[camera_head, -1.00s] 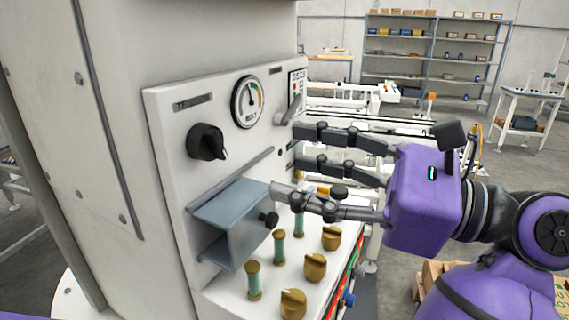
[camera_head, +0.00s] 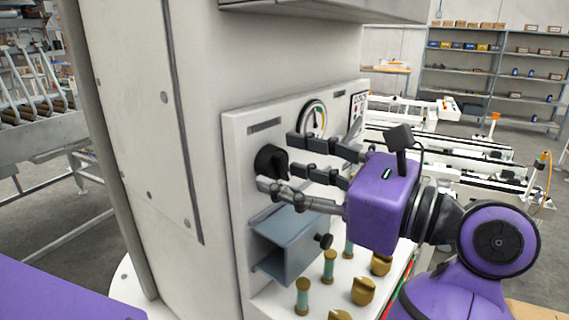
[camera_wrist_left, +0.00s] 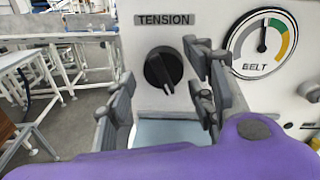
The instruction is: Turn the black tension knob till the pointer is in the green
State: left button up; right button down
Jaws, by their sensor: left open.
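The black tension knob (camera_head: 268,161) is on the white panel, left of the gauge. In the left wrist view the knob (camera_wrist_left: 163,69) sits under the word TENSION, its white mark pointing down and slightly right. The belt gauge (camera_wrist_left: 262,44) has a yellow and green band on its right; its pointer stands nearly straight up, left of the green. It is partly behind a finger in the head view (camera_head: 313,118). My left gripper (camera_head: 279,163) is open, its fingers spread close in front of the knob; I cannot tell whether they touch it. My right gripper is out of view.
A grey-blue box-shaped guard (camera_head: 285,243) with a small black knob juts out just below the tension knob. Several brass knobs (camera_head: 364,291) and green-tubed posts (camera_head: 330,267) stand on the ledge below. Conveyors (camera_head: 440,140) and shelves (camera_head: 490,75) are farther back.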

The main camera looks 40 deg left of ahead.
pick_arm(q)
jog(key=shift+a, duration=0.5)
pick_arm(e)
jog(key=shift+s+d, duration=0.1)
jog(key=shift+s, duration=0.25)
pick_arm(q)
jog(key=shift+c, duration=0.2)
